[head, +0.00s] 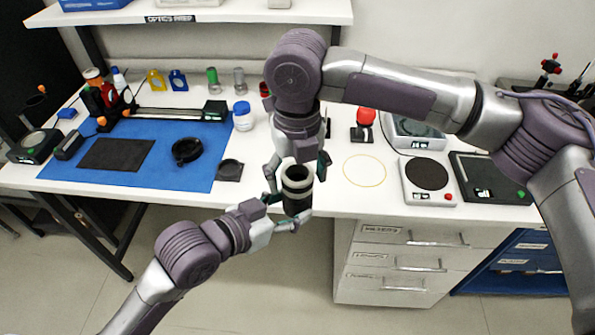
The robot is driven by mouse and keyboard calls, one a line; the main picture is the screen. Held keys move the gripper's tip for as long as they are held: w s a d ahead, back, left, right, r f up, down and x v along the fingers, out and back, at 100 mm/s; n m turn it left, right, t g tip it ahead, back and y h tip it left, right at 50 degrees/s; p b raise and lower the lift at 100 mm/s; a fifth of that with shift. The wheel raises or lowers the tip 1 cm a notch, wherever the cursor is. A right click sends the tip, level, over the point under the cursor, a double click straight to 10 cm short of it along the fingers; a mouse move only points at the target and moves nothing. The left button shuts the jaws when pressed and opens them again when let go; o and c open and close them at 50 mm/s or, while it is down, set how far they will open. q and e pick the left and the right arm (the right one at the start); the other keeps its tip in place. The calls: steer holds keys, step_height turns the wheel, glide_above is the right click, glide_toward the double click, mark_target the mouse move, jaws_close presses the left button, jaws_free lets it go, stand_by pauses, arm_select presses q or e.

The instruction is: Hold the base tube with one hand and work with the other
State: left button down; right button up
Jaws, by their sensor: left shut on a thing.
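The base tube (297,196) is a dark upright cylinder with a pale ring at its top opening. It stands out in front of the table's front edge, off the table top. My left gripper (287,208) comes from the lower left and is shut on the tube's lower part. My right gripper (297,172) points down from above at the tube's top. Its fingers are spread on either side of the rim and look apart from it. The wrist hides part of the space just above the tube.
A blue mat (207,140) holds a black ring (187,150) and a dark square sheet (116,154). A thin yellow ring (365,170) lies on the white table. A white device with a black disc (428,175) and a dark tray (490,178) stand at right. Drawers (405,262) are below.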

steer(key=c, duration=1)
steer(key=m, duration=0.4)
steer(key=shift+c, duration=0.3)
steer(key=m, duration=0.4)
steer(key=shift+m, duration=0.4)
steer(key=m, duration=0.4)
steer(key=shift+m, duration=0.3)
steer(key=m, duration=0.8)
steer(key=shift+m, duration=0.4)
steer(key=m, duration=0.4)
steer(key=shift+f+m, duration=0.1)
steer(key=shift+m, duration=0.2)
steer(key=m, duration=1)
steer(key=shift+m, duration=0.3)
steer(key=o, duration=1.4)
